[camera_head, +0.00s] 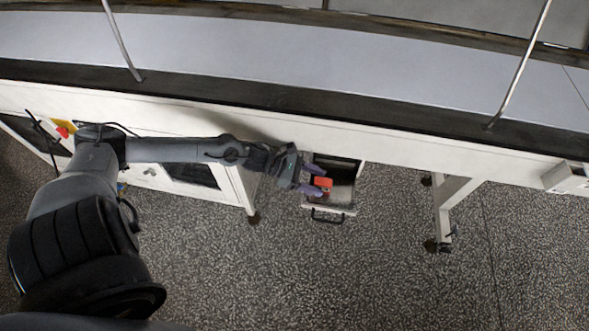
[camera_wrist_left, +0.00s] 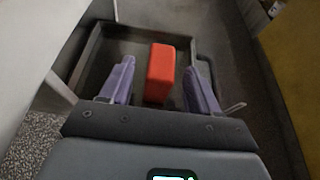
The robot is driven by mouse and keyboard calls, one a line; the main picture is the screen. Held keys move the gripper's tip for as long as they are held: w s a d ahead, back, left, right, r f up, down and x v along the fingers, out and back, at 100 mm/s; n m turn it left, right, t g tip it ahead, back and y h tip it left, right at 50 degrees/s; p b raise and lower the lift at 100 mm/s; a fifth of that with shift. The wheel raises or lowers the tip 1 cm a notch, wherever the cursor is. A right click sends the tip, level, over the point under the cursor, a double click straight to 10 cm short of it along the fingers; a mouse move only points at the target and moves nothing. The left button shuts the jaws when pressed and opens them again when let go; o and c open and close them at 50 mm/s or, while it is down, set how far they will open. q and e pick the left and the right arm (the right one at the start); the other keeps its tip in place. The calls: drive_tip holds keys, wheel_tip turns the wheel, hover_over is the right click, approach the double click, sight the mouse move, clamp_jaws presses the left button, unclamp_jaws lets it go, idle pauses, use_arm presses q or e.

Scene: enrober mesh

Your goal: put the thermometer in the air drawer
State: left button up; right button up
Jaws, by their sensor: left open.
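A red-orange block, which I take to be the thermometer (camera_head: 322,182), shows at my left gripper over the drawer in the head view. In the left wrist view the thermometer (camera_wrist_left: 160,72) lies between the two purple fingers, with a gap on each side. My left gripper (camera_head: 317,181) is open and reaches into the drawer space; its fingers also show in the left wrist view (camera_wrist_left: 158,85). The drawer (camera_head: 329,209) is pulled out under the machine, with a black handle at its front. I cannot tell whether the thermometer touches the drawer's floor. My right gripper is not in view.
The white machine frame (camera_head: 400,146) runs above and behind the drawer. A white support leg with casters (camera_head: 450,205) stands to the right. A white cabinet (camera_head: 235,182) stands left of the drawer. The speckled floor (camera_head: 370,265) in front is clear.

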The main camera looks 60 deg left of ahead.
use_arm(q)
drive_tip(key=p+v, duration=0.3)
drive_tip(key=v, duration=0.4)
drive_tip(key=shift+a, duration=0.2)
drive_tip(key=shift+s+r, duration=0.15)
